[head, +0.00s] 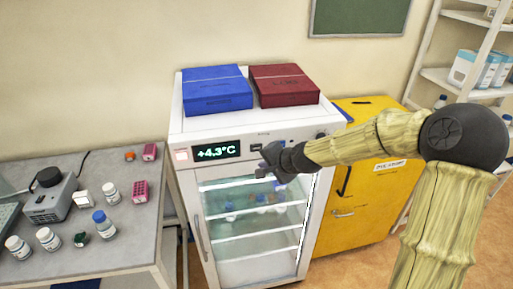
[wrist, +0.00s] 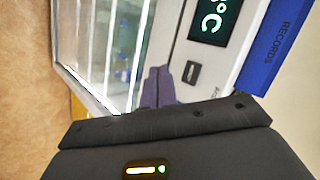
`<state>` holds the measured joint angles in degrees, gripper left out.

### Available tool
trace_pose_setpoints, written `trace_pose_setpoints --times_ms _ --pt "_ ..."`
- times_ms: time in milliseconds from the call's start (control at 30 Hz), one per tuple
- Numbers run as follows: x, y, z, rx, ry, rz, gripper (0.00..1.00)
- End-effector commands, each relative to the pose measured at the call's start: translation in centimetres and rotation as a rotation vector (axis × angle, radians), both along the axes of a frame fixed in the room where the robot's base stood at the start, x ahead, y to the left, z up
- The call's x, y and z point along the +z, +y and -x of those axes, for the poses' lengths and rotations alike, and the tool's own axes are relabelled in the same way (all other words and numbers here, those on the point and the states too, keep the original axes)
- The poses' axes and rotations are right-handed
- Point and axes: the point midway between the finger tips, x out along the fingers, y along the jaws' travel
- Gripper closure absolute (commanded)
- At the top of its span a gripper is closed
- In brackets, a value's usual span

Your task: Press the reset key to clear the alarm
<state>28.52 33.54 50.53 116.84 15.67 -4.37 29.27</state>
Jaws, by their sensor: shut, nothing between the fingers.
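The fridge (head: 190,205) has a control strip along its top front with a lit display (head: 216,151) reading +4.3°C. A small dark key (head: 256,146) sits on the strip to the right of the display. It also shows in the wrist view (wrist: 191,72), just beside my fingertips; its label is not legible. My gripper (head: 265,163) is shut and empty in front of the strip, slightly below and right of the key. In the wrist view my fingers (wrist: 157,88) overlap the strip's edge and the glass door; I cannot tell whether they touch the front.
Blue (head: 216,90) and red (head: 284,86) boxes lie on top. A bench with bottles (head: 101,220) stands left, a yellow cabinet (head: 345,225) right.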

Motion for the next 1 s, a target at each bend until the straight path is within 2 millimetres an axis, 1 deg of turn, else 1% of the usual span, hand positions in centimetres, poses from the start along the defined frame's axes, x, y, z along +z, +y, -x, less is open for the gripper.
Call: trace_pose_setpoints --times_ms 33,300,500,1000 --pt "0.2 0.3 -0.6 0.001 0.001 -0.002 1.00" --pt "0.2 1.2 -3.7 0.002 -0.001 0.000 1.00" --pt "0.1 1.5 -5.2 0.001 0.000 0.000 1.00" --pt "0.0 1.5 -5.4 0.001 0.000 0.001 1.00"
